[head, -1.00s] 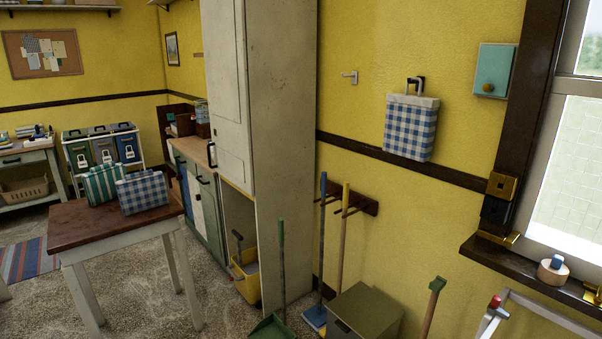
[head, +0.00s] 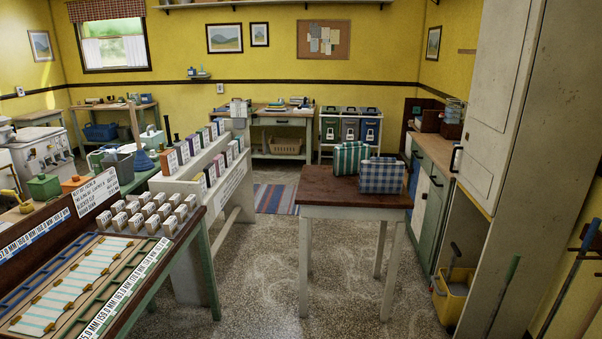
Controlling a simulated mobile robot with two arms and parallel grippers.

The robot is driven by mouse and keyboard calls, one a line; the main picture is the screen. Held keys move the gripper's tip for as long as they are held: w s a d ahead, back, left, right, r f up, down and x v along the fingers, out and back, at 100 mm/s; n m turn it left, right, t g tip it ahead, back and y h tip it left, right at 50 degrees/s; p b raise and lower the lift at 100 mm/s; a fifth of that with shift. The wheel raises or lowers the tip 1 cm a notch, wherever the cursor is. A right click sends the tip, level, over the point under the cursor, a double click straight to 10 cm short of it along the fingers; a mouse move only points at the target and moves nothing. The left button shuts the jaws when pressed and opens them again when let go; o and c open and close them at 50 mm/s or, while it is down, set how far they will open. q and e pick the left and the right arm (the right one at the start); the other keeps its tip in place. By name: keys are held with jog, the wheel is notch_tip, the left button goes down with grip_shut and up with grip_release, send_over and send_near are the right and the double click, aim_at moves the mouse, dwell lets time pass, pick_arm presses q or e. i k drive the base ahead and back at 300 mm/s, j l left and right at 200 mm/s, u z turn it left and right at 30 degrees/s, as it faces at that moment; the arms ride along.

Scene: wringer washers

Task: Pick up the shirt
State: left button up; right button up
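I cannot make out a shirt in the head view. Neither of my grippers is in view.
A sloped display board (head: 85,285) and a stepped rack (head: 205,175) of small boxes fill the left. A tall pale cabinet (head: 500,110) and a yellow bucket (head: 455,290) are at the right. Speckled floor (head: 255,270) is clear between the rack and the table.

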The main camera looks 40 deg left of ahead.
aim_at(378, 175)
jog(key=u, duration=0.85)
jog(key=z, duration=2.7)
jog(key=u, duration=2.7)
jog(key=i+j+z, duration=0.15)
jog(key=i, duration=0.4)
